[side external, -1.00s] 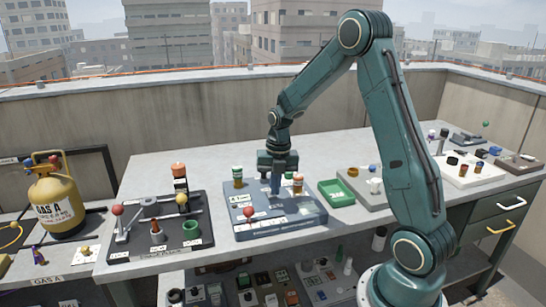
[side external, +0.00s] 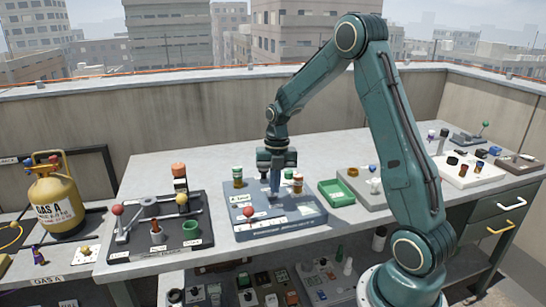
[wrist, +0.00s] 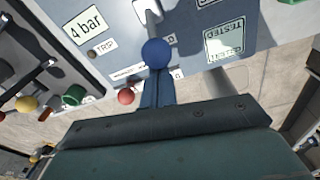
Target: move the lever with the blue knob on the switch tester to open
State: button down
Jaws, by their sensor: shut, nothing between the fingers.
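The switch tester (side external: 275,231) is a blue-grey panel with pale labels on the bench, left of the green tray. It also fills the upper part of the wrist view (wrist: 200,12). The blue knob (wrist: 155,52) sits on a pale metal lever (wrist: 145,14) in the wrist view; in the side view my gripper hides it. My gripper (side external: 275,193) is shut and empty, pointing down over the tester. In the wrist view its fingertips (wrist: 156,74) are right beside the knob; I cannot tell whether they touch it.
A red knob (side external: 248,211) stands near the tester's front left, close to the fingers. Bottles (side external: 297,184) stand at its back. A dark board (side external: 150,245) with levers and cups is on the left, a green tray (side external: 337,192) on the right. The bench front between boards is clear.

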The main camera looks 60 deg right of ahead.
jog(key=shift+w+d+r, duration=0.2)
jog(key=shift+d, duration=0.05)
dwell(0.4)
jog(key=shift+w+d+r+g+y, duration=0.15)
jog(key=shift+w+d+g+y, duration=0.1)
jog(key=shift+g+y, duration=0.4)
jog(key=shift+w+d+r+g+y, duration=0.15)
jog(key=shift+w+d+g+y, duration=0.05)
jog(key=shift+g+y, duration=0.45)
jog(key=shift+w+d+r, duration=0.2)
jog(key=shift+w+d, duration=0.15)
jog(key=shift+w+d+r, duration=0.15)
jog(key=shift+w+d, duration=1.2)
jog(key=shift+w, duration=0.1)
jog(key=shift+a, duration=0.1)
